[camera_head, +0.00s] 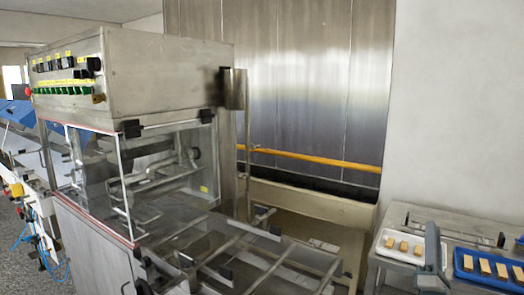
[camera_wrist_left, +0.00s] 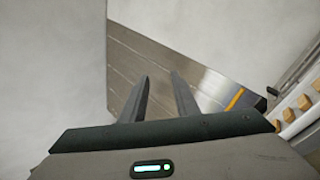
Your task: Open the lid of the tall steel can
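I cannot make out a tall steel can or its lid in either view. My left gripper (camera_head: 430,248) appears at the lower right of the head view as a grey upright part in front of a white tray. In the left wrist view its two grey fingers (camera_wrist_left: 159,76) stand apart with nothing between them. They point toward a steel wall panel (camera_wrist_left: 170,62) with an orange rail. My right gripper is not in view.
A steel machine (camera_head: 165,80) with a clear guard and frame fills the left and middle. At the right, a steel table (camera_head: 460,222) holds the white tray (camera_head: 378,246) and a blue tray (camera_head: 456,268), both with wafers. An orange rail (camera_head: 310,158) crosses the wall panel behind.

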